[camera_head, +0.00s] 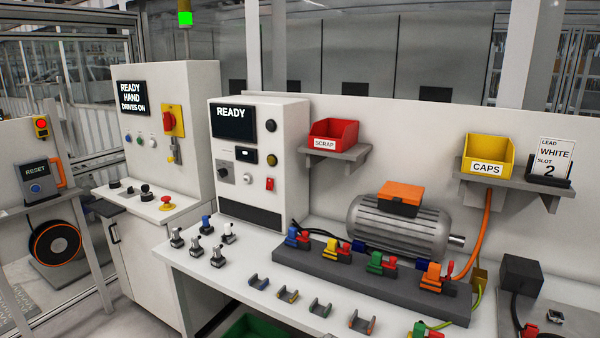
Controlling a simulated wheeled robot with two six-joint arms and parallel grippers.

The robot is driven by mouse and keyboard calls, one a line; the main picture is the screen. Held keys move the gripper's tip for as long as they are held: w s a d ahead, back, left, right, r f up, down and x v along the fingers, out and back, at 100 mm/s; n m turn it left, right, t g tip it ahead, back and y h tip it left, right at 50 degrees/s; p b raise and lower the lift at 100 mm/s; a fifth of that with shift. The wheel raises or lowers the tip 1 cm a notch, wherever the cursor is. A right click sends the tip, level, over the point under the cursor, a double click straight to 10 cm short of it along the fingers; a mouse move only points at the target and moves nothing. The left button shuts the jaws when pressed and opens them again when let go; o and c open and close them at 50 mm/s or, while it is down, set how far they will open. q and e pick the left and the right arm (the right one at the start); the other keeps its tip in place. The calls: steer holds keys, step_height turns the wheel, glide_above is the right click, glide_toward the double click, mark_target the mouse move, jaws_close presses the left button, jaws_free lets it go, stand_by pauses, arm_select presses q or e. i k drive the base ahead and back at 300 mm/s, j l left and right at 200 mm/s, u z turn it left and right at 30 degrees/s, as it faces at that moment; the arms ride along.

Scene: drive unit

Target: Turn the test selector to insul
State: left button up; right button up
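The test unit (258,205) is a white cabinet on the bench, left of centre, and its dark screen (234,122) reads READY. A small dark knob on a grey square plate (224,175) sits low on the left of its front face and looks like the test selector. Its markings and pointer are too small to read, so I cannot tell its setting. Beside it are a pale round knob (247,179), a red switch (270,184) and a small lit display (245,156). Neither of my grippers is in view.
The bench in front of the unit holds several small connectors (196,246) and clips (289,294). A grey motor (398,225) stands to the right behind a dark terminal rail (340,272). Another white cabinet (190,78) stands left. Red (348,132) and yellow (504,152) bins sit on shelves.

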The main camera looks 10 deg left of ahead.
mark_target(222, 172)
steer(key=i+j+z, duration=0.2)
steer(key=j+z, duration=0.15)
steer(key=j, duration=0.95)
steer(key=j+z, duration=0.4)
steer(key=j, duration=0.95)
